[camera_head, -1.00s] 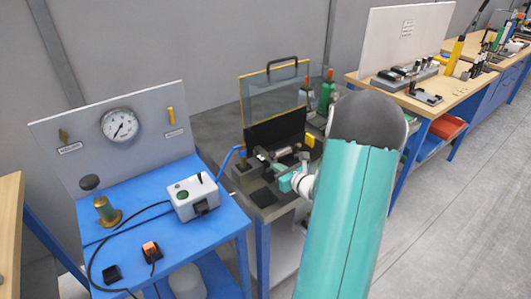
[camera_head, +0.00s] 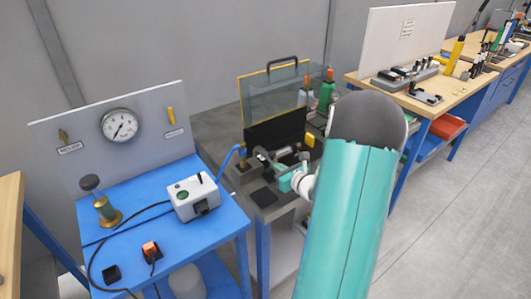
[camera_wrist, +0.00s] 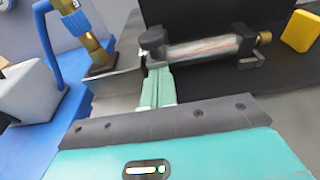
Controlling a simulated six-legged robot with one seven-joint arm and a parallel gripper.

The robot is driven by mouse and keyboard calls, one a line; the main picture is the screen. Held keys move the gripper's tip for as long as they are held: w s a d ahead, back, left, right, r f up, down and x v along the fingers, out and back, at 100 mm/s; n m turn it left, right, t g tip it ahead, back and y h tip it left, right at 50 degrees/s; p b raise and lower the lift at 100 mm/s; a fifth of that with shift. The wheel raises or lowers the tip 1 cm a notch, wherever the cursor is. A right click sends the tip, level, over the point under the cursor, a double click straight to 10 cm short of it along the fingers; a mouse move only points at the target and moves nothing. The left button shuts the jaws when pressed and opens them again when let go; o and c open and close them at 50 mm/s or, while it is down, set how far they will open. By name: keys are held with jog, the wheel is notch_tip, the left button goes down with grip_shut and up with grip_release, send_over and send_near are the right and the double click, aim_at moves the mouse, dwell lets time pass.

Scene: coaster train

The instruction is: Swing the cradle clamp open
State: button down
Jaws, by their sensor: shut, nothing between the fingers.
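In the head view a curved grey arm (camera_head: 262,155) shows at the left of the cradle; I cannot tell for sure how far the clamp is swung. My gripper (camera_wrist: 156,84) is shut and empty, its teal fingertips just below the clamp piece; contact is unclear. In the head view my gripper (camera_head: 285,182) is in front of the cradle, partly hidden by my arm.
A black backing plate and a clear guard (camera_head: 275,95) stand behind the cradle. A brass fitting with a blue hose (camera_wrist: 90,45) is close on the left. A yellow block (camera_wrist: 302,30) is at the right. A blue table (camera_head: 150,235) with a grey box stands left.

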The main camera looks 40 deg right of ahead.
aim_at(263, 151)
jog(key=shift+r, duration=0.1)
dwell(0.3)
jog(key=shift+w+d+r, duration=0.1)
jog(key=shift+w+r, duration=0.05)
jog(key=shift+r, duration=0.75)
jog(key=shift+w+a+r, duration=0.1)
jog(key=shift+w+r, duration=0.1)
jog(key=shift+r, duration=0.65)
jog(key=shift+w+d+r, duration=0.1)
jog(key=shift+w+r, duration=0.05)
jog(key=shift+r, duration=0.75)
jog(key=shift+w+d+r, duration=0.1)
jog(key=shift+w+r, duration=0.4)
jog(key=shift+w, duration=0.25)
jog(key=shift+w+d+r, duration=0.1)
jog(key=shift+w+r, duration=0.4)
jog(key=shift+w, duration=0.25)
jog(key=shift+w+r, duration=0.5)
jog(key=shift+w, duration=0.35)
jog(key=shift+r+x, duration=0.15)
jog(key=shift+x, duration=0.65)
jog(key=shift+r+x, duration=0.15)
jog(key=shift+x, duration=0.65)
jog(key=shift+w, duration=0.1)
